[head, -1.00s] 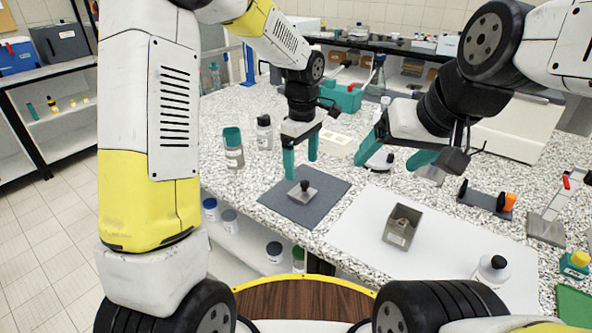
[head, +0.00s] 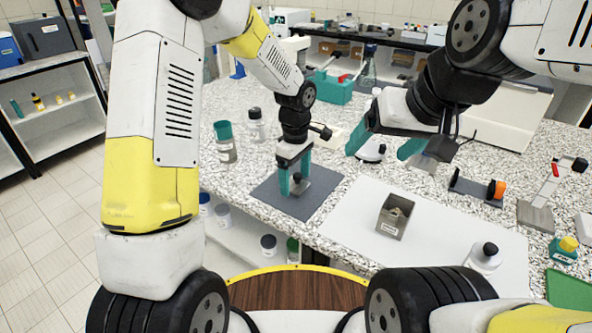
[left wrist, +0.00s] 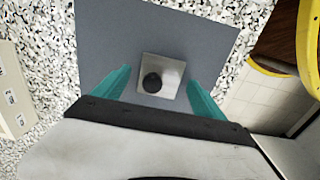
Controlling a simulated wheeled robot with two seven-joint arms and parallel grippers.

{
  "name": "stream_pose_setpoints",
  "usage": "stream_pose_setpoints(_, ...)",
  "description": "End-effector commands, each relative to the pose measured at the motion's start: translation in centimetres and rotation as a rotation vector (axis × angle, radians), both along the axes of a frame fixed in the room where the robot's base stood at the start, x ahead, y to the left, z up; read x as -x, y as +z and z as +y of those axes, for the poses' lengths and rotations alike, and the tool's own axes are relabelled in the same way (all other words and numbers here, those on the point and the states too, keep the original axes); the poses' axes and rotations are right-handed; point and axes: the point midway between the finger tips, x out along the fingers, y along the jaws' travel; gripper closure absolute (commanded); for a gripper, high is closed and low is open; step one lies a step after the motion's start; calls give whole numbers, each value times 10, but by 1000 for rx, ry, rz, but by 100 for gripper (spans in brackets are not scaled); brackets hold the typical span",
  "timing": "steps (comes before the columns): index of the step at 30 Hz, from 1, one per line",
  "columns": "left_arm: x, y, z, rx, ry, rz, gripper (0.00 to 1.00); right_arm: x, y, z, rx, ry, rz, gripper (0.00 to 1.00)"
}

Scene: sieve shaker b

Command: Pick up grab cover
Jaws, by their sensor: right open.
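The cover is a square metal plate with a round black knob (left wrist: 152,83), lying on a dark grey mat (left wrist: 110,30). In the head view the cover (head: 302,186) is partly hidden behind my left gripper (head: 294,178). My left gripper is open and points down at the cover, with its teal fingers on either side of the knob. In the left wrist view the fingers (left wrist: 158,88) are spread wide and do not touch the cover. My right gripper (head: 383,150) is open and empty above the table, to the right of the mat.
A teal-lidded jar (head: 226,145) and another bottle (head: 256,127) stand behind the mat.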

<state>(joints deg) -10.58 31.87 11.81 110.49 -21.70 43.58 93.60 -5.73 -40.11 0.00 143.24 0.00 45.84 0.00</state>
Motion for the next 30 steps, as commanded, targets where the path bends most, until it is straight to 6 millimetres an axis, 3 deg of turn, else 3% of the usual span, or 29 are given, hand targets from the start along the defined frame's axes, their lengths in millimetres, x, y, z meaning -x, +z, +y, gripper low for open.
stream_pose_setpoints(1, 0, 0, 0, 0, 0, 0, 30, 0, 0, 0, 0, 0, 0, 20)
stream_pose_setpoints(9, 0, 0, 0, 0, 0, 0, 83, 0, 0, 0, 0, 0, 0, 20)
stream_pose_setpoints(20, 0, 5, 0, 0, -1, -1, 84, 0, 0, 0, 0, 0, 0, 20)
stream_pose_setpoints(28, -1, 38, -1, 1, 0, -3, 84, 0, 0, 0, 0, 0, 0, 20)
stream_pose_setpoints(30, 14, 38, -8, -1, -6, 0, 84, 0, 0, 0, 0, 0, 0, 20)
